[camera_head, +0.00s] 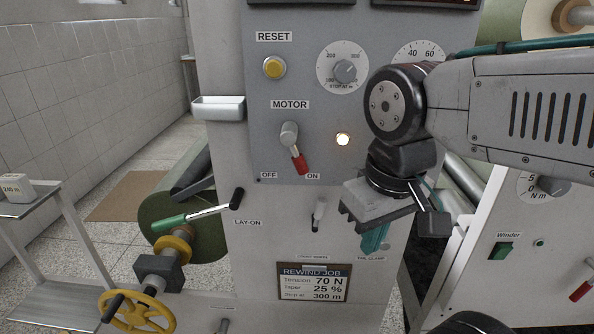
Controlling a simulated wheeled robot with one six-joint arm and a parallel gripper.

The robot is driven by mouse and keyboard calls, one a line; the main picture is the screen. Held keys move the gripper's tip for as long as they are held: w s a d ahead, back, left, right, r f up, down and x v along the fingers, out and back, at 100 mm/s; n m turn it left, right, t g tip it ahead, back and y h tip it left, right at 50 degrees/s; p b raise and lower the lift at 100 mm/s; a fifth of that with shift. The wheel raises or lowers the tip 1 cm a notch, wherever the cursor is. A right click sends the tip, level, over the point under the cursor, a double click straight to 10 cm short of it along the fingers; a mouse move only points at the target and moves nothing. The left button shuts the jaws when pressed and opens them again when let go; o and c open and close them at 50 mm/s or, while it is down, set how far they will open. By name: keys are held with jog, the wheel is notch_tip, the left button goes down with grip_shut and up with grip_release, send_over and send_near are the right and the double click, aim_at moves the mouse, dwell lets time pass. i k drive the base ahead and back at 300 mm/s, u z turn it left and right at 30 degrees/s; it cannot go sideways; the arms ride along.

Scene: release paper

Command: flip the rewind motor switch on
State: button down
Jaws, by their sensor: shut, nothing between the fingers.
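The motor switch (294,148) is on the grey panel under the MOTOR label. Its lever has a red tip that points down and right, beside the ON label (313,176) and away from the OFF label (268,175). A round lamp (342,139) right of the switch glows warm white. My gripper (376,214) is shut and empty, below and right of the switch and apart from it. It hangs in front of the lower panel, and its fingertips are hard to make out.
A yellow reset button (274,67) and a dial (345,70) sit above the switch. A small lever (319,209) and a teal tail-clamp handle (374,238) are below, the latter close to my gripper. A green-gripped lay-on lever (200,214) and yellow handwheel (137,312) are lower left.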

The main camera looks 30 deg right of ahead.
aim_at(288, 131)
jog(key=z, duration=1.5)
jog(key=k, duration=0.85)
jog(key=u, duration=1.65)
